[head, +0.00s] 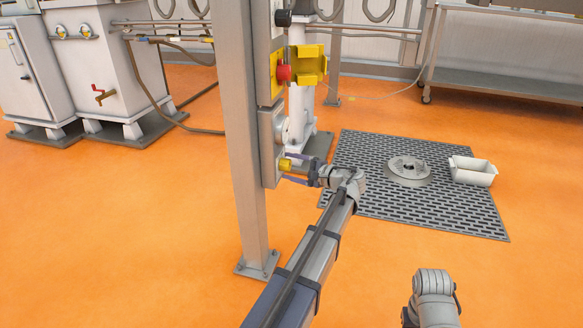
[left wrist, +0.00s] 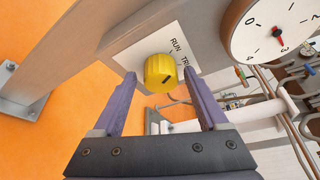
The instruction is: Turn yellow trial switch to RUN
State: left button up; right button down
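The yellow trial switch (head: 285,165) is a round knob low on the panel of the grey post. In the left wrist view the yellow knob (left wrist: 158,70) has a short black pointer mark and sits on a white label plate (left wrist: 138,48) with RUN and a partly hidden word starting "TR". The mark seems to point towards the lettering, but I cannot tell which word. My left gripper (head: 286,168) is open at the knob. In the left wrist view its purple fingers (left wrist: 159,77) stand on either side of the knob, with gaps visible.
A round dial (left wrist: 278,28) with a red needle is beside the switch. Above on the post (head: 243,120) are a red button (head: 284,73) and a yellow guard (head: 312,65). A dark grating (head: 400,205) with a white bin (head: 472,171) lies right. Orange floor is open in front.

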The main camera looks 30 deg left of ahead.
pick_arm(q)
jog(key=shift+p+v, duration=0.6)
jog(key=shift+v, duration=3.3)
jog(key=s+d+r+n+g+h+p, duration=0.1)
jog(key=s+d+r+h+p, duration=0.1)
jog(key=s+d+h+p, duration=0.8)
jog(key=s+d+r+n+g+h+p, duration=0.15)
jog(key=s+d+h+p, duration=0.25)
jog(key=s+d+p, duration=1.1)
jog(key=shift+h, duration=0.3)
jog(key=d+r+p, duration=0.1)
jog(key=r+p, duration=1)
jog(key=r, duration=0.1)
jog(key=d+r+p, duration=0.1)
jog(key=r+p, duration=1)
jog(key=r, duration=0.1)
jog(key=d+r+p, duration=0.1)
jog(key=r+p, duration=1.1)
jog(key=r, duration=0.1)
jog(key=shift+s+d, duration=0.4)
